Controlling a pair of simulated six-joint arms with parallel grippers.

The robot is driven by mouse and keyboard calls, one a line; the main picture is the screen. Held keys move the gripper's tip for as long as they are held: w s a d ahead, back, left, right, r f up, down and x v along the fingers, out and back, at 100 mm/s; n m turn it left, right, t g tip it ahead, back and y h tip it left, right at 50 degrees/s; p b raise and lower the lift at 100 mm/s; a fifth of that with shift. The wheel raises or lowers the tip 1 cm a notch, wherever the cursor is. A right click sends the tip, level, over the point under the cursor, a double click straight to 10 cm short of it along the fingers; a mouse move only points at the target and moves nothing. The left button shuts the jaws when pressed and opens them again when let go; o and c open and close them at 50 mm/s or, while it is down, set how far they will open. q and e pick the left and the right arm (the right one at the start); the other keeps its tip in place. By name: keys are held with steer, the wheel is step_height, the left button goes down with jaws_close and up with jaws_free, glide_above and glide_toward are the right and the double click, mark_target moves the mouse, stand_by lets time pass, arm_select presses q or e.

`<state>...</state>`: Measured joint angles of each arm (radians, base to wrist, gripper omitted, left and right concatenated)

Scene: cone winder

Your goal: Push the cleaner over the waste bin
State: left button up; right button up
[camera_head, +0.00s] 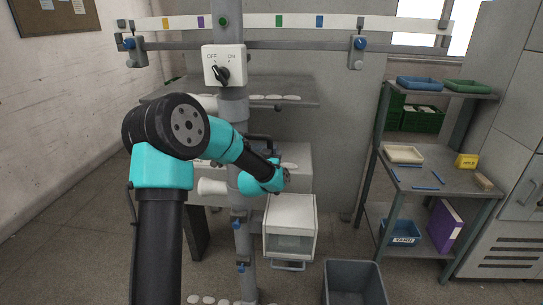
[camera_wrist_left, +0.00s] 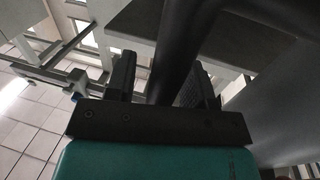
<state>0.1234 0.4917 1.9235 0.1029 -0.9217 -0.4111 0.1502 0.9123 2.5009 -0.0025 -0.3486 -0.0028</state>
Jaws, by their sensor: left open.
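The cleaner looks to be the tall grey pipe (camera_head: 234,108) hanging from the overhead rail, with a white OFF/ON switch box (camera_head: 223,65) near its top and blue fittings lower down. My left gripper (camera_wrist_left: 162,82) is open; a dark bar (camera_wrist_left: 178,45) passes between its two fingers in the left wrist view. Whether they touch it I cannot tell. In the head view my left wrist crosses in front of the pipe and hides its middle and the fingertips. The grey waste bin (camera_head: 352,266) stands on the floor to the right of the pipe.
The rail (camera_head: 290,45) has blue-knobbed brackets at left (camera_head: 134,50) and right (camera_head: 358,52). A white box with a window (camera_head: 290,225) stands between pipe and bin. A metal shelf unit (camera_head: 440,181) with trays is at right.

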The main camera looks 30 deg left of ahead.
arm_select(q)
steer(key=shift+c, duration=0.3)
jaws_close()
